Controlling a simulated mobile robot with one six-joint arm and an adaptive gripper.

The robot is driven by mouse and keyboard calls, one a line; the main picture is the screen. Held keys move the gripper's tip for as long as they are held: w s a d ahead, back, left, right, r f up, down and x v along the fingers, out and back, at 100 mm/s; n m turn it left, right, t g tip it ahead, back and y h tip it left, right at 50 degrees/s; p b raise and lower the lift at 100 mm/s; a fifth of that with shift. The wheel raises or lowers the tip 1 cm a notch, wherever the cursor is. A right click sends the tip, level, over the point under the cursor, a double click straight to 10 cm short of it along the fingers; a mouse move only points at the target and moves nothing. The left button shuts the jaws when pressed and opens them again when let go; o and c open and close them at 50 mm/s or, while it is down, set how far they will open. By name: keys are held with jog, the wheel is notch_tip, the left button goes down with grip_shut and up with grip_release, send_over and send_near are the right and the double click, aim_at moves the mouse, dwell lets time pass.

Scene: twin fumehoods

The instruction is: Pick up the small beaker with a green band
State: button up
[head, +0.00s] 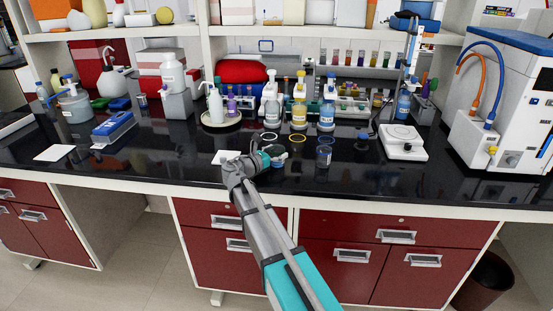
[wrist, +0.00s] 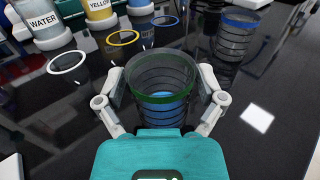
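The small beaker with a green band (wrist: 165,97) at its rim is clear with dark lines around its wall. In the wrist view it stands between the two fingers of my gripper (wrist: 162,78), one finger close on each side. I cannot tell whether the fingers touch its wall. Something blue shows inside or through it. In the head view my gripper (head: 262,160) is low over the front of the black counter, and the beaker (head: 275,151) shows just beyond it, partly hidden. Whether its base rests on the counter is not visible.
A blue-banded beaker (wrist: 236,36) stands to the right, also in the head view (head: 323,153). White (head: 269,137), yellow (head: 299,138) and blue rings lie behind, before labelled bottles (head: 299,112). A white device (head: 402,142) stands further right. The counter's front strip is mostly clear.

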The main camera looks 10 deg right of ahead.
jog(key=c, duration=0.7)
jog(key=shift+r, duration=0.1)
notch_tip(320, 180, up, 3)
jog(key=p, duration=0.3)
jog(key=s+d+r+p, duration=0.2)
jog(key=s+r+p, duration=0.7)
jog(key=s, duration=0.5)
jog(key=shift+r+p, duration=0.4)
jog(key=shift+p, duration=0.1)
